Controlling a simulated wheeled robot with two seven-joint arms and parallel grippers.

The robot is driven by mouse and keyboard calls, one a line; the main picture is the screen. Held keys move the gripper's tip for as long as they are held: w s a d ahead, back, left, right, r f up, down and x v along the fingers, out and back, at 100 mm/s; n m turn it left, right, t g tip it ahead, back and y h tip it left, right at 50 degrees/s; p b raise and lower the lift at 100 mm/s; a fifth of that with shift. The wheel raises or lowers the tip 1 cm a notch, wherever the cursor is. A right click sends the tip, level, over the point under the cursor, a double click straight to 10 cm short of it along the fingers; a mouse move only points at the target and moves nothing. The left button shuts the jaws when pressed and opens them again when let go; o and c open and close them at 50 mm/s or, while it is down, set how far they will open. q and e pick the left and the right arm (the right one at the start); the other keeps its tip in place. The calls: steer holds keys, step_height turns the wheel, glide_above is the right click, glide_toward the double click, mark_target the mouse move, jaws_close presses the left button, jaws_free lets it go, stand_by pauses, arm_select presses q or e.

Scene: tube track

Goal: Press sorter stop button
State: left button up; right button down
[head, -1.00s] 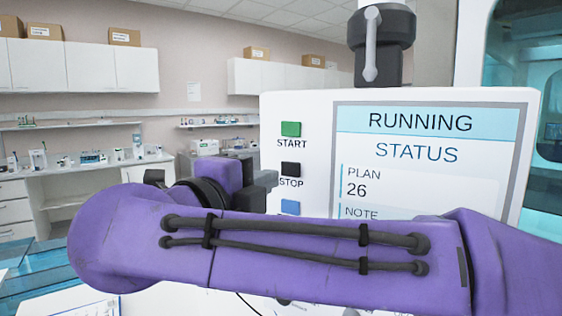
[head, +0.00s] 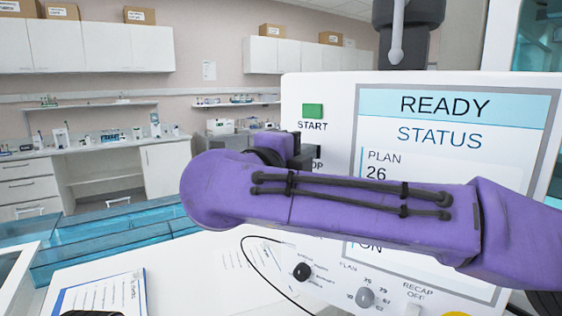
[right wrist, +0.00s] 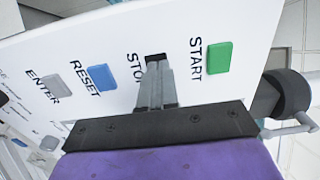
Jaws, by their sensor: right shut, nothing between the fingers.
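The sorter's white control panel (head: 335,105) has a screen (head: 455,108) that reads READY. The black stop button (right wrist: 154,57) shows just past my right fingertips in the right wrist view, partly covered by them. In the head view my gripper hides the button, and only the end of its label shows. My right gripper (right wrist: 155,70) is shut and empty, its tips at the stop button. Whether they touch it I cannot tell. In the head view the right gripper (head: 304,154) is mostly behind my purple forearm.
The green start button (head: 313,111) is just above the stop label. The blue reset button (right wrist: 98,77) and grey enter button (right wrist: 55,86) are on the other side of the stop button. Knobs (head: 302,271) sit on the panel's lower part. A printed sheet (head: 105,295) lies at lower left.

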arm_select(q)
steer(key=f+b, duration=0.1)
steer(key=s+f+b, duration=0.1)
steer(key=f+b, duration=0.1)
steer(key=shift+s+f, duration=0.1)
steer(key=shift+f, duration=0.05)
arm_select(e)
steer(key=v, duration=1.4)
steer(key=shift+w, duration=0.15)
